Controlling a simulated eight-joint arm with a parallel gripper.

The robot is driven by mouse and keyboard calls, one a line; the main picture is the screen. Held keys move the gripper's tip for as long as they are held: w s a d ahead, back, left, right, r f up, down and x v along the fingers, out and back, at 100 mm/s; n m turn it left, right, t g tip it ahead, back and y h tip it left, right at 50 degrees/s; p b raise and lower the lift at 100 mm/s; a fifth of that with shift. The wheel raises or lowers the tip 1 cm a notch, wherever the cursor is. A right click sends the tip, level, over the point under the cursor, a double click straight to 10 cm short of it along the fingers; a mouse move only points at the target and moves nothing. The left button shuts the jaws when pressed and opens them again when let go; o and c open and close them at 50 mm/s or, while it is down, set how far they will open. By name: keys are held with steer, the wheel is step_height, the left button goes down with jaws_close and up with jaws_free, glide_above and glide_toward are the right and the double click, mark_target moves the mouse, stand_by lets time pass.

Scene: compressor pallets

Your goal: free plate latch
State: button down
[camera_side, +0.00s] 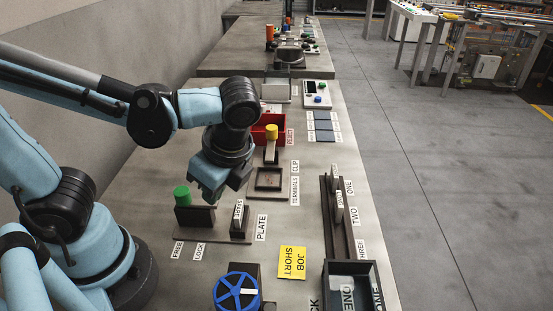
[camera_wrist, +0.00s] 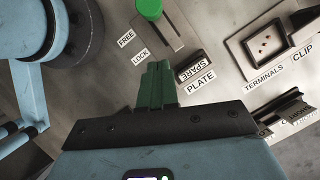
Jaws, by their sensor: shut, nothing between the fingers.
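The plate latch has a green knob (camera_side: 182,195) on a dark slotted block (camera_side: 195,216). The knob also shows at the top of the wrist view (camera_wrist: 149,8), at the slot end nearer the FREE label (camera_wrist: 126,38) than the LOCK label (camera_wrist: 140,54). A plate marked SPARE (camera_side: 238,214) stands upright in its holder beside the block, by the PLATE label (camera_side: 261,227). My gripper (camera_side: 211,199) hangs over this station, just right of the knob and apart from it. Its green fingers (camera_wrist: 157,82) are shut and empty.
Behind are a square terminals tray (camera_side: 269,179), a yellow-topped post (camera_side: 271,132) and a red bin (camera_side: 263,137). In front are a blue handwheel (camera_side: 237,291) and a yellow JOB SHORT card (camera_side: 292,262). A rail with upright plates (camera_side: 338,207) runs along the right edge.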

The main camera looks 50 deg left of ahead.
mark_target(181, 194)
steer(key=shift+s+a+f, duration=0.25)
steer(key=shift+a+f, duration=0.1)
steer(key=shift+a, duration=0.4)
steer(key=shift+s+a+f, duration=0.25)
steer(key=shift+a+f, duration=0.05)
steer(key=shift+a, duration=0.45)
steer(key=shift+s+a+f, duration=0.25)
steer(key=shift+a+f, duration=0.1)
steer(key=shift+a, duration=0.4)
steer(key=shift+a, duration=0.1)
steer(key=shift+s+a, duration=0.75)
steer(key=shift+a, duration=0.2)
